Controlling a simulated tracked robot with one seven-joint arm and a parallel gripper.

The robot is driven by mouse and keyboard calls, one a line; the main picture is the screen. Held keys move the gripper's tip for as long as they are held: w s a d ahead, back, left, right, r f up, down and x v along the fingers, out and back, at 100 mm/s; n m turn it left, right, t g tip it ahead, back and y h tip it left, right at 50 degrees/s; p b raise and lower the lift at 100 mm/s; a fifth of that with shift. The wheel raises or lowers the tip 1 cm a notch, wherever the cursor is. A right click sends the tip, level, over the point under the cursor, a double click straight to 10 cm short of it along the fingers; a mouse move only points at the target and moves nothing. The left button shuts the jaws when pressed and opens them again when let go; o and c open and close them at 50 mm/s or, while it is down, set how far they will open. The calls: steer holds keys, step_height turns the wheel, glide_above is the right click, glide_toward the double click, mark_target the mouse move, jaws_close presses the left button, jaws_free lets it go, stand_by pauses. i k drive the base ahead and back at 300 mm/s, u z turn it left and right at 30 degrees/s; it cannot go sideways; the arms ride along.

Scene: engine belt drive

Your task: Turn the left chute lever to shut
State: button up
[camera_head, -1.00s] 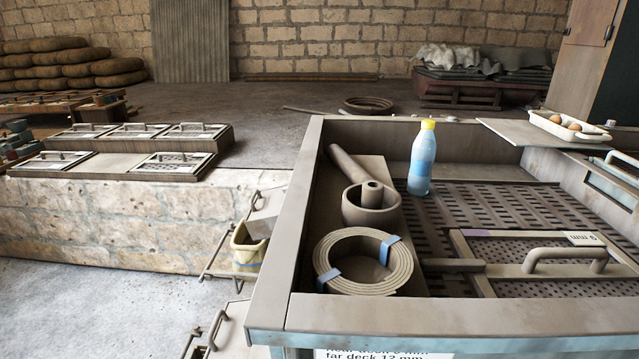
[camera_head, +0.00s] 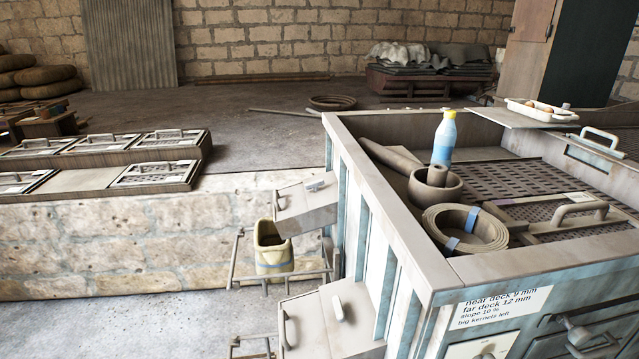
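Two grey chutes stick out from the left side of the slatted machine. The far chute (camera_head: 306,207) has a small light lever (camera_head: 315,186) on its sloping top. I cannot tell from this view which one is the left chute, or whether either is open or shut. My gripper is not in view.
A yellowish bucket (camera_head: 272,247) hangs at a rail frame beside the far chute. The machine (camera_head: 400,215) carries a bottle (camera_head: 444,138), a bowl (camera_head: 436,185) and a coiled belt (camera_head: 464,229). A low stone wall (camera_head: 120,235) runs left. Grey floor at the lower left is clear.

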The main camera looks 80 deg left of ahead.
mark_target(316, 185)
steer(key=u, duration=0.05)
steer(key=k, duration=0.9)
steer(key=u, duration=0.95)
steer(key=i, duration=0.1)
steer(key=u, duration=1.8)
steer(key=i, duration=0.95)
steer(key=z, duration=0.15)
steer(key=k, duration=0.85)
